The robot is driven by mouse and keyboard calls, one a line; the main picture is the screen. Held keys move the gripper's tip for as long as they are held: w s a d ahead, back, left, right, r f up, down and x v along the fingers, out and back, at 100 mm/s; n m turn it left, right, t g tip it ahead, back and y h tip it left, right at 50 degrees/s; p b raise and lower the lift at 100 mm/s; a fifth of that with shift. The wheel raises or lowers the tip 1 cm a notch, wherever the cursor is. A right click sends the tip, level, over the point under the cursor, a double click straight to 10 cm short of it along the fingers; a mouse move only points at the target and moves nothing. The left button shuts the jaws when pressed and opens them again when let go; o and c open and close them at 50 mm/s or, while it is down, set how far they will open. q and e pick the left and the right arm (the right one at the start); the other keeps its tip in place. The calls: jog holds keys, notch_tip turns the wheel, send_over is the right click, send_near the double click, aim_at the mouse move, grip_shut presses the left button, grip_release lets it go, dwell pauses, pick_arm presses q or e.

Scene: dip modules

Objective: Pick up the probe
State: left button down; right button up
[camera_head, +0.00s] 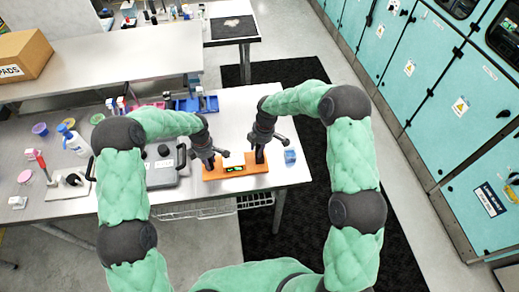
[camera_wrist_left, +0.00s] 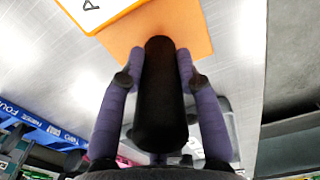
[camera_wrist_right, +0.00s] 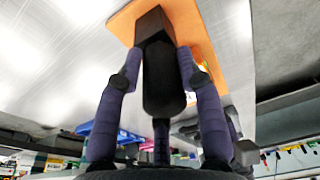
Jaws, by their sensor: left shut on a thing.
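An orange base (camera_head: 250,183) with a small green display (camera_head: 234,169) lies near the table's front edge. My left gripper (camera_head: 207,157) is over its left end, with its fingers shut on a black cylinder (camera_wrist_left: 160,95), which looks like the probe. The cylinder hides part of the base in the left wrist view. My right gripper (camera_head: 261,148) is at the base's right end. Its fingers straddle a black post (camera_wrist_right: 158,75) standing at the orange base. I cannot tell whether they press on it.
A small blue box (camera_head: 290,157) stands right of the base. A grey case (camera_head: 160,172) lies to the left. Blue bins (camera_head: 197,104) stand at the back. Cups and bottles, including a white-and-blue bottle (camera_head: 75,143), are at the far left.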

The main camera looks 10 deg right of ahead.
pick_arm(q)
jog(key=shift+d, duration=0.1)
pick_arm(e)
jog(key=shift+a, duration=0.1)
jog(key=c, duration=0.3)
notch_tip(320, 180, up, 10)
jog(key=shift+r, duration=0.1)
pick_arm(q)
jog(key=c, duration=0.8)
grip_release()
jog(key=shift+r+p, duration=1)
jog(key=shift+r, duration=2.75)
pick_arm(e)
jog(key=shift+r, duration=0.95)
pick_arm(q)
jog(key=shift+r+p, duration=1.7)
jog(key=shift+r, duration=2.8)
pick_arm(e)
jog(key=shift+r, duration=1.7)
